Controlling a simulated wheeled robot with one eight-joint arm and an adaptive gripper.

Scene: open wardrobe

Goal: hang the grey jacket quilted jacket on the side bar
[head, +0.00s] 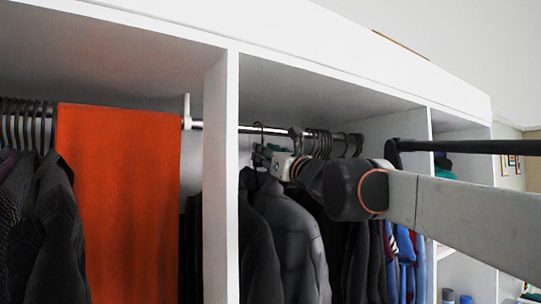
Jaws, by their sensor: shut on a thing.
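The grey quilted jacket (292,232) hangs in the middle compartment, below my gripper. My gripper (262,157) is shut on the jacket's hanger, near the hook. The hook reaches up to the silver rail (246,129); I cannot tell whether it rests on it. A darker jacket (258,255) hangs close on its left and partly overlaps it. The black side bar (465,146) sticks out at the right, in front of the wardrobe, with nothing hanging on its visible part. My arm hides part of the compartment.
Several dark hangers (325,143) crowd the rail right of my gripper, with dark and blue clothes below. A white divider (231,180) stands close on the left. Beyond it hang an orange cloth (118,200) and dark jackets (40,230). Shelves stand at the far right.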

